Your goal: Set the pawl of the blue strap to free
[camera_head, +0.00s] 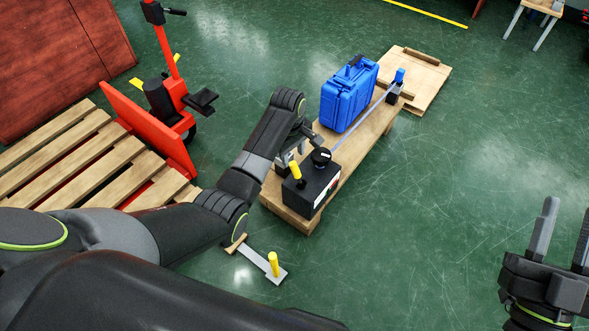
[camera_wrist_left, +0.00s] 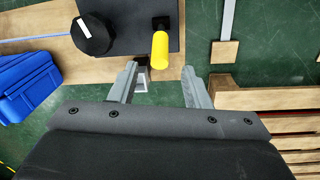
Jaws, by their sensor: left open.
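A black box (camera_head: 313,187) with a round black knob (camera_head: 321,156) sits at the near end of a wooden plank. The blue strap (camera_head: 362,124) runs from the knob to a blue-topped post (camera_head: 398,77). My left gripper (camera_wrist_left: 160,82) is open and empty beside the box, near the yellow handle. My right gripper (camera_head: 568,212) is open and empty, far right.
A blue case (camera_head: 348,95) stands on the plank beside the strap. A grey bar with a yellow handle (camera_head: 273,263) is low beside my left arm. A pallet (camera_head: 85,150) and a red pallet truck (camera_head: 172,100) are at left.

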